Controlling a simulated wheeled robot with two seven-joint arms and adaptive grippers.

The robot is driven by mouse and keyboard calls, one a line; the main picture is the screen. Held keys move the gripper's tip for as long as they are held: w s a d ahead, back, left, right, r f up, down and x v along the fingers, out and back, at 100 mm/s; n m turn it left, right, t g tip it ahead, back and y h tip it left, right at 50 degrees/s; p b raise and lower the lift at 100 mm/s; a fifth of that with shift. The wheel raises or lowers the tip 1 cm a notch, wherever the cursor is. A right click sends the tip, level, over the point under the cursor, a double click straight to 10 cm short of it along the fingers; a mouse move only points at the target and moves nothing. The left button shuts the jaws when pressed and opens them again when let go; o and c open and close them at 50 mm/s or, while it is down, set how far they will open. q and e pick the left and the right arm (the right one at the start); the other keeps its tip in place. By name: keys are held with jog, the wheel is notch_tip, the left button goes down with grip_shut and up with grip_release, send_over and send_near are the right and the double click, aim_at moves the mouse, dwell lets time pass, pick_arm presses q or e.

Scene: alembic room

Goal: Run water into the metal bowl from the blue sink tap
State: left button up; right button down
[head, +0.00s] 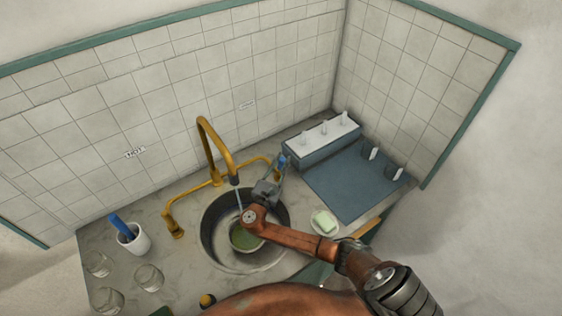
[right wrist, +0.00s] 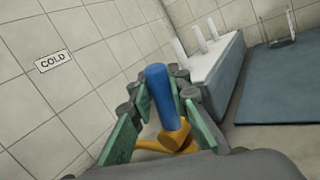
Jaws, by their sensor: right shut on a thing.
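The blue tap handle (head: 282,161) sits on the right side of the brass faucet (head: 207,140). My right gripper (head: 277,170) is shut on it. In the right wrist view the blue handle (right wrist: 160,88) stands between the green finger pads. A thin bluish stream of water (head: 239,201) runs down from the spout. The metal bowl (head: 243,241) is inside the round sink (head: 208,232), below the stream, its inside greenish. My right arm hides part of the bowl and sink. My left gripper is not in view.
A white cup (head: 135,240) with a blue item and several glasses (head: 149,277) stand at left. Soap on a dish (head: 325,222), a blue mat (head: 350,184) and a rack (head: 322,140) are at right.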

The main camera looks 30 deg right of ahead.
jog(key=c, duration=1.8)
grip_release()
jog(key=shift+r, duration=5)
